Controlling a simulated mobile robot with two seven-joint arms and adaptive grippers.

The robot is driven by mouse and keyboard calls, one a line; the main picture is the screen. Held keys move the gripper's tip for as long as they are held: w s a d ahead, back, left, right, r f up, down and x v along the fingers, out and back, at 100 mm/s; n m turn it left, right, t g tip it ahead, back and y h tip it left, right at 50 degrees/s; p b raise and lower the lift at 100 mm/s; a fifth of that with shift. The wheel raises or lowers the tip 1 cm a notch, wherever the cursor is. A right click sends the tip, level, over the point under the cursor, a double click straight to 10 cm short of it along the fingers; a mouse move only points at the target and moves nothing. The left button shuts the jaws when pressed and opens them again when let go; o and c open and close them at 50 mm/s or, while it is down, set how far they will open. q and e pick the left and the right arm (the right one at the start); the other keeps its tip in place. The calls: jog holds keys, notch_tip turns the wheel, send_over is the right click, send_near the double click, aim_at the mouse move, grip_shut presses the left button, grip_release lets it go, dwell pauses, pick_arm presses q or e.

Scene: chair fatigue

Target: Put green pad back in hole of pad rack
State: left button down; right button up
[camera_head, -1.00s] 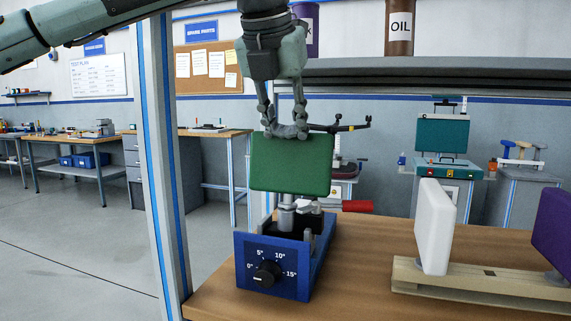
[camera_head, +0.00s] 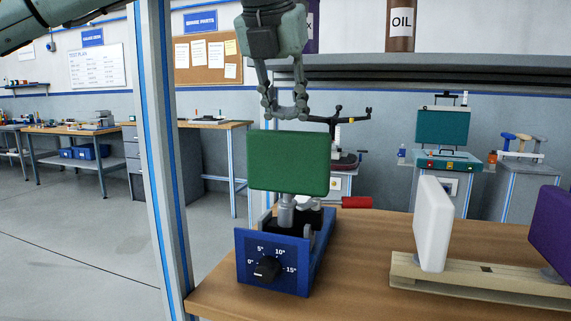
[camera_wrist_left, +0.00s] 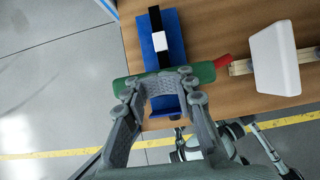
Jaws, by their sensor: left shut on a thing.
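The green pad (camera_head: 288,162) stands upright at the blue angle fixture (camera_head: 272,260), with a grey metal stem (camera_head: 286,212) under it. My left gripper (camera_head: 287,113) is at the pad's top edge, shut on it. The fingertips show just above that edge in the head view, so the contact itself is hard to see. In the left wrist view the pad (camera_wrist_left: 205,72) lies across beyond the fingers (camera_wrist_left: 170,82). The pale pad rack (camera_head: 465,278) holds a white pad (camera_head: 434,225) and a purple pad (camera_head: 555,230); a dark hole (camera_head: 487,269) shows between them.
A striped frame post (camera_head: 165,170) stands on the left. The wooden table (camera_head: 370,250) is bare between fixture and rack. A dark bar (camera_head: 430,75) spans behind.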

pick_arm(q)
jog(key=shift+r, duration=0.15)
jog(key=shift+w+r, duration=0.1)
jog(key=shift+r, duration=1.8)
jog(key=c, duration=1.1)
grip_release()
jog(key=shift+r, duration=0.1)
jog(key=shift+c, duration=0.2)
